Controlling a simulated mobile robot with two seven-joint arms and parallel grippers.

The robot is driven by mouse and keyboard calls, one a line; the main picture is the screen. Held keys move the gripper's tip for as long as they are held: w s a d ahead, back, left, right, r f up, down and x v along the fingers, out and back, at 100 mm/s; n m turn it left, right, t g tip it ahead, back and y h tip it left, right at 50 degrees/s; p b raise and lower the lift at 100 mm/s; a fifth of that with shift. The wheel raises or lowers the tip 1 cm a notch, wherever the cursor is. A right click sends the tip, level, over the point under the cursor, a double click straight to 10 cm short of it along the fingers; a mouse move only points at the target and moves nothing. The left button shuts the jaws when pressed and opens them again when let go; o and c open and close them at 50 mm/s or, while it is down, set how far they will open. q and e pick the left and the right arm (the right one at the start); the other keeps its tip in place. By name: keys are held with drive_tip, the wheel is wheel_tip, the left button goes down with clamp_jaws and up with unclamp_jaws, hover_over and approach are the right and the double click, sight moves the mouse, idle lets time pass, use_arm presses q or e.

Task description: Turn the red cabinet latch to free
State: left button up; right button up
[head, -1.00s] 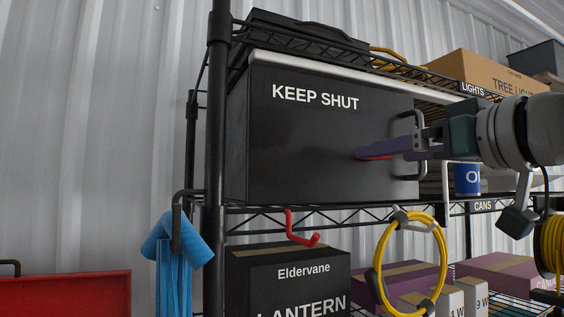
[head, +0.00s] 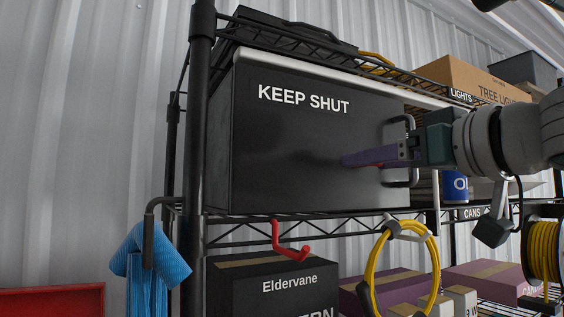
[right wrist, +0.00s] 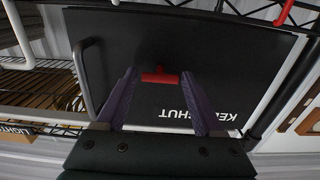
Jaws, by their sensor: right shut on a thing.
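The black cabinet (head: 290,150) marked KEEP SHUT stands on the wire shelf, its front panel closed. Its red latch (right wrist: 160,77) shows in the right wrist view as a short bar lying crosswise between my purple fingertips. In the head view the latch is almost wholly hidden by the fingers. My right gripper (head: 346,161) reaches in from the right, its fingertips at the cabinet front; it also shows in the right wrist view (right wrist: 159,74), shut on the latch. My left gripper is not in view.
A grey bar handle (head: 411,150) stands out from the cabinet front close to my right gripper. A black post (head: 196,130) rises at the cabinet's left. A red hook (head: 288,245) and a yellow cable coil (head: 375,262) hang below. Boxes fill the lower shelf.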

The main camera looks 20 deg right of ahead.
drive_tip(key=c, duration=0.5)
drive_tip(key=shift+n, duration=0.5)
drive_tip(key=n+p, duration=0.1)
drive_tip(key=n, duration=1.5)
drive_tip(key=shift+n, duration=0.4)
drive_tip(key=o, duration=1.4)
drive_tip(key=shift+c, duration=0.2)
